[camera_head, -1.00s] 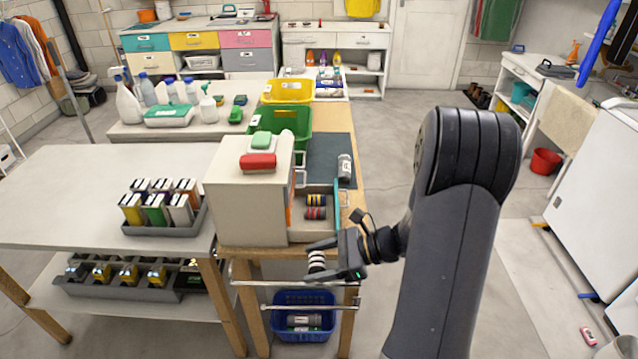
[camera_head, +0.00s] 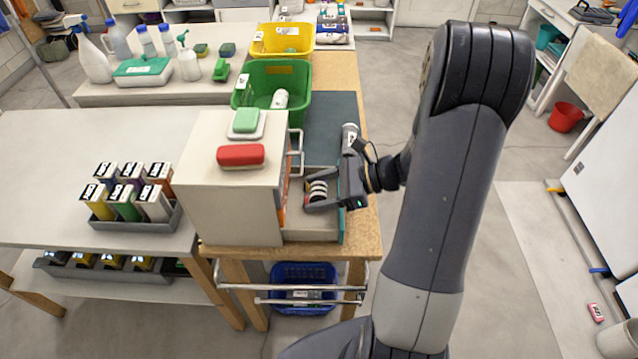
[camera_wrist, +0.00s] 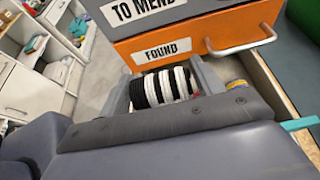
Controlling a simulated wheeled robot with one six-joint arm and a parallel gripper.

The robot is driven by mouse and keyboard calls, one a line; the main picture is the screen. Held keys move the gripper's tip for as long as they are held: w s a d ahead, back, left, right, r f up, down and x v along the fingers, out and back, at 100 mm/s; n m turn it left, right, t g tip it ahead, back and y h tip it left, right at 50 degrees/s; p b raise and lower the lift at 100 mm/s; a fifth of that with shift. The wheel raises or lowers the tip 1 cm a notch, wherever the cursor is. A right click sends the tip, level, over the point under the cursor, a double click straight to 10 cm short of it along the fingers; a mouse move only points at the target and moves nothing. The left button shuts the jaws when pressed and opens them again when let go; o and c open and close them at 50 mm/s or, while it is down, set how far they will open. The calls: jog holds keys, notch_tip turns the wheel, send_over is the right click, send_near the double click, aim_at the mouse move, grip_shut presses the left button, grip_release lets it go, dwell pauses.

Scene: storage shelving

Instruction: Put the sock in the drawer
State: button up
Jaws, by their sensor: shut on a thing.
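My gripper (camera_head: 313,193) is shut on a rolled striped sock (camera_wrist: 165,88), black, white and a little red. It holds the sock over the open drawer (camera_head: 325,232), a grey tray with a turquoise front that sticks out from the right side of a white cabinet (camera_head: 225,195). In the wrist view the sock is between the two fingers, in front of an orange drawer front (camera_wrist: 200,45) labelled "FOUND". A "TO MEND" drawer is above it. Part of another rolled item (camera_wrist: 238,85) shows in the open drawer; the gripper hides most of the inside.
A green bin (camera_head: 300,110) and yellow bin (camera_head: 282,45) stand behind. A white rolled item (camera_head: 349,135) lies on the dark mat. A blue basket (camera_head: 303,275) is below the table.

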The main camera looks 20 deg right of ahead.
jog(key=shift+f+b, duration=2.05)
jog(key=shift+f, duration=0.5)
jog(key=o, duration=1)
jog(key=shift+o, duration=0.2)
jog(key=shift+d+r, duration=0.1)
jog(key=v, duration=1)
jog(key=shift+d, duration=0.3)
jog(key=shift+s+a+r, duration=0.1)
jog(key=shift+a, duration=0.05)
